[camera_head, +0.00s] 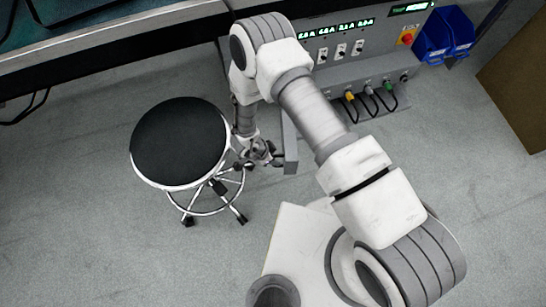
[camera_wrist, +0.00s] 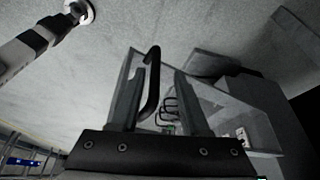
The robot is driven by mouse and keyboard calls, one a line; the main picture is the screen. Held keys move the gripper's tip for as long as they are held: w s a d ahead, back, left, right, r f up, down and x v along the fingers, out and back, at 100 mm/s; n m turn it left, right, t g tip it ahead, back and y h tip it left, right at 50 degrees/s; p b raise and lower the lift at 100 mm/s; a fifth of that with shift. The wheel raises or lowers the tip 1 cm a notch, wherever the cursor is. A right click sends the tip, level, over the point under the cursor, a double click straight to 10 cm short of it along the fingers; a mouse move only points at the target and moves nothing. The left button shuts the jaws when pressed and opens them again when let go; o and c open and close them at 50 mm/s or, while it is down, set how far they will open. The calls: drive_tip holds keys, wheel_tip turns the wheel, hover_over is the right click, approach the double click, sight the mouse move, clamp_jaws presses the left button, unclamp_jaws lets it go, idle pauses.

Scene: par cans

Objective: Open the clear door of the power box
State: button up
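The power box is the grey cabinet (camera_head: 345,70) behind my arm in the head view, with lit displays and switches. A narrow grey panel (camera_head: 290,142) stands out from its front beside my gripper (camera_head: 264,156); it may be the door, seen nearly edge-on. In the wrist view a black curved handle (camera_wrist: 153,80) shows between the two fingers of my gripper (camera_wrist: 160,78). The fingers are apart, with a gap to the right of the handle. I cannot tell whether they touch it. A pale panel (camera_wrist: 235,98) shows behind the right finger.
A black round stool (camera_head: 180,142) on wheels stands close left of my gripper. Blue bins (camera_head: 446,35) hang on the right of the cabinet. Cables with coloured plugs (camera_head: 370,97) hang from its lower front. The floor at the left is clear.

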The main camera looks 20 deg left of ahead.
drive_tip(key=shift+s, duration=0.2)
drive_tip(key=p+v, duration=0.6)
drive_tip(key=v, duration=1.1)
drive_tip(key=shift+r, duration=0.15)
drive_tip(key=shift+s, duration=0.1)
